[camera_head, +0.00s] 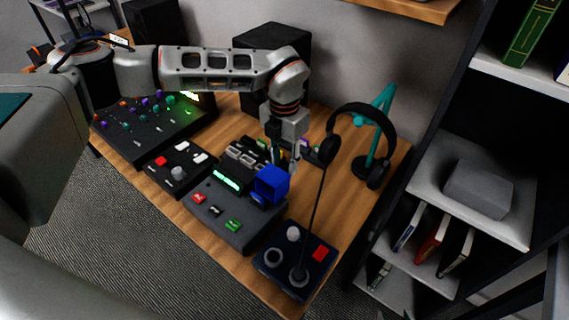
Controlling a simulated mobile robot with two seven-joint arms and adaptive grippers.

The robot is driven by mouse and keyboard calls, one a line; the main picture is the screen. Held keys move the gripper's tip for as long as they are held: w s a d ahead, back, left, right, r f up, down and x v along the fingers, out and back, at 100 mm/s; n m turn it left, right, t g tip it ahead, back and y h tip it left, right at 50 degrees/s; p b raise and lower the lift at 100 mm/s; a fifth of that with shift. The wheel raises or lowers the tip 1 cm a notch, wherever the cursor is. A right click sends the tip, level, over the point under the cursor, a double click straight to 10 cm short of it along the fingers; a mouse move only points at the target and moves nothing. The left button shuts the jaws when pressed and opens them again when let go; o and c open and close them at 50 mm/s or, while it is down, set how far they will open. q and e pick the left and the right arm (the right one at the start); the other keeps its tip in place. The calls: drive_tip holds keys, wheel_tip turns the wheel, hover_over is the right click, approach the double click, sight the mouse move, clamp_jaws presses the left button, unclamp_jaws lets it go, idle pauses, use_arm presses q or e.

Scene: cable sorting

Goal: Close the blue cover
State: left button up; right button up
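The blue cover (271,184) is a small box-like part standing up on the right part of a dark control box (235,212) on the desk. It appears raised. My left gripper (285,160) points down just behind and above the cover, close to its upper edge. I cannot tell whether they touch. The fingers are small and partly lost against the items behind, so their opening is unclear. My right gripper is not in view.
A mixer panel (150,125) and a smaller box with a knob (178,168) are to the left. A dark joystick box (295,262) is in front on the right. Headphones (375,175) on a teal stand are right of the gripper. A dark speaker (262,42) and shelves (480,195) stand around the desk.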

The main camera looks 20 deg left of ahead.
use_arm(q)
drive_tip(key=shift+f, duration=0.65)
clamp_jaws()
